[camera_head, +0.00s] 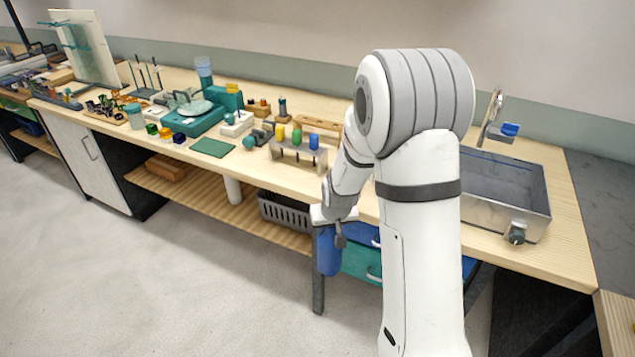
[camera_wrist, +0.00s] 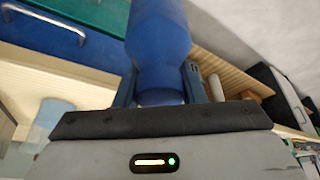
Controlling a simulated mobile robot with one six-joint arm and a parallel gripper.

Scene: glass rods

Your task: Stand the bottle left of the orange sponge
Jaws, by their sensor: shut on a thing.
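A blue bottle (camera_head: 327,252) is held by my gripper (camera_head: 333,222) in front of the bench's front edge, below the level of the top. In the wrist view the blue bottle (camera_wrist: 158,40) sits between the two dark fingers of my gripper (camera_wrist: 158,82), which are shut on it. The bottle is off the floor and bench. I cannot clearly make out the orange sponge; a small yellow-orange block (camera_head: 232,87) shows on a teal box at the back, but I cannot tell whether it is the sponge. My arm hides part of the bench.
The wooden bench (camera_head: 255,181) carries a grey rack (camera_head: 297,157) with coloured pieces, a teal scale (camera_head: 193,122), a green mat (camera_head: 212,147) and a metal sink (camera_head: 510,185) at right. Drawers (camera_head: 360,262) and a grey basket (camera_head: 284,212) are below the top.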

